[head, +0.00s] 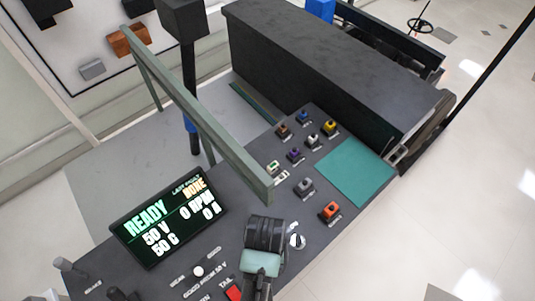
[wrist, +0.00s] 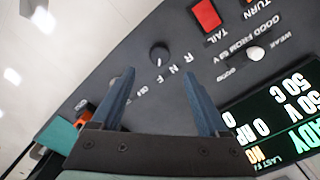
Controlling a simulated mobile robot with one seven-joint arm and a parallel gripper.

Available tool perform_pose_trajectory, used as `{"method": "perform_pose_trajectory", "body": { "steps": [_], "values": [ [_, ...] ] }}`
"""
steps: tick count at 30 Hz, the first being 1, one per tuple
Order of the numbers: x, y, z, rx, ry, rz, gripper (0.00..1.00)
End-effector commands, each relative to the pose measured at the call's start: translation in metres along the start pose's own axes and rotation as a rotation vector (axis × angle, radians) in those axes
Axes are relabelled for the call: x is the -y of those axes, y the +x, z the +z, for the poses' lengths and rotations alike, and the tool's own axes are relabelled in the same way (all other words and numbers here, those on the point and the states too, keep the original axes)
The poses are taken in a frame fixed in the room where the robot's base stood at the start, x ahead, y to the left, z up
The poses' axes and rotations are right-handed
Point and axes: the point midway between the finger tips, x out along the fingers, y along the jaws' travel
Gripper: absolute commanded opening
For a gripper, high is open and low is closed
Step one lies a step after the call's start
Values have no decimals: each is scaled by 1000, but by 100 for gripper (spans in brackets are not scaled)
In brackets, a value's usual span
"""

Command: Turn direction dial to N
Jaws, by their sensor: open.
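The direction dial (wrist: 160,55) is a round dark knob on the dark console in the wrist view. The letters R, N and F are printed beside it; which one it points at is too small to tell. My gripper (wrist: 158,70) is open, its two blue-grey fingers apart and nothing between them. The dial appears just beyond the gap between the fingertips, with no clear contact. In the head view my wrist covers part of the console's front, and I cannot clearly pick out the dial or the fingertips there.
The lit display (head: 168,217) reads READY. Several coloured buttons, including an orange one (head: 330,211), and a teal pad (head: 355,172) lie on the console. A grey-green bar (head: 200,115) rises above it.

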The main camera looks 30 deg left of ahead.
Motion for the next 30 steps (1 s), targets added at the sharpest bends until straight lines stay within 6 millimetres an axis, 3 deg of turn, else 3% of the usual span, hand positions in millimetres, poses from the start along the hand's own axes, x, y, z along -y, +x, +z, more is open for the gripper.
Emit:
{"method": "perform_pose_trajectory", "body": {
  "steps": [6,12,18,28,30],
  "values": [
    [1,46,1,3,-1,-1,78],
    [0,76,0,0,0,0,78],
    [0,90,0,-2,0,0,78],
    [0,92,-1,-2,0,0,78],
    [0,92,-1,-2,0,0,65]
  ]
}}
